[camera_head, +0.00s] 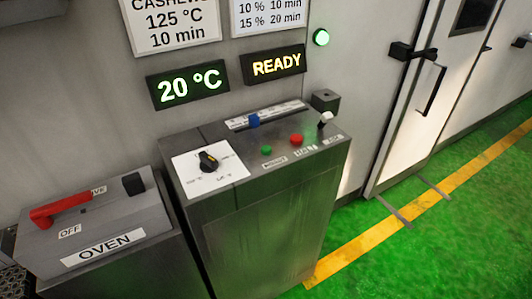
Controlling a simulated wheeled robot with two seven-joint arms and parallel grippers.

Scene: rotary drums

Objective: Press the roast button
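A metal control console (270,210) stands in the middle of the view. On its sloped top are a small green button (266,150) and, to its right, a red button (296,139). Small labels lie in front of both buttons. The label by the green one (274,162) seems to read "ROAST", but it is tiny and blurred. Neither of my grippers is in view, and nothing covers the buttons.
The console also carries a black rotary knob (208,160), a blue slider (253,120) and a white-tipped lever (325,119). An oven box (105,225) with a red handle stands at left. Displays read "20 °C" (188,85) and "READY" (276,65). Green floor (450,240) is clear at right.

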